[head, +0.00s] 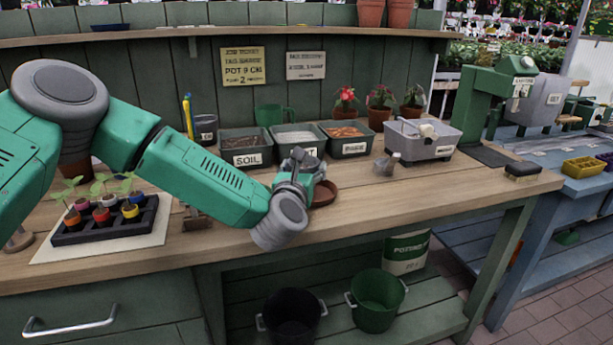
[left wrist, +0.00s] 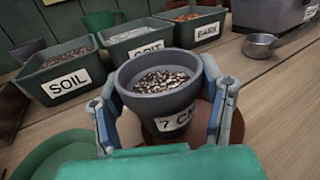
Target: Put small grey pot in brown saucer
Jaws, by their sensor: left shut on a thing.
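The small grey pot (left wrist: 160,98), marked "7 CM" and filled with speckled mix, sits upright between the fingers of my left gripper (left wrist: 165,125) in the left wrist view. My left gripper (head: 300,165) is shut on it. In the head view the gripper mostly hides the pot. The brown saucer (head: 324,192) shows on the bench beside and partly behind the gripper. In the left wrist view the saucer (left wrist: 237,125) shows behind and right of the pot. I cannot tell whether the pot touches it. My right gripper is not in view.
Bins marked SOIL (head: 246,149), grit (head: 298,137) and BARK (head: 348,139) stand behind the gripper. A metal scoop (head: 386,164) lies to the right, near a grey caddy (head: 422,140). A seedling tray (head: 105,222) is at left.

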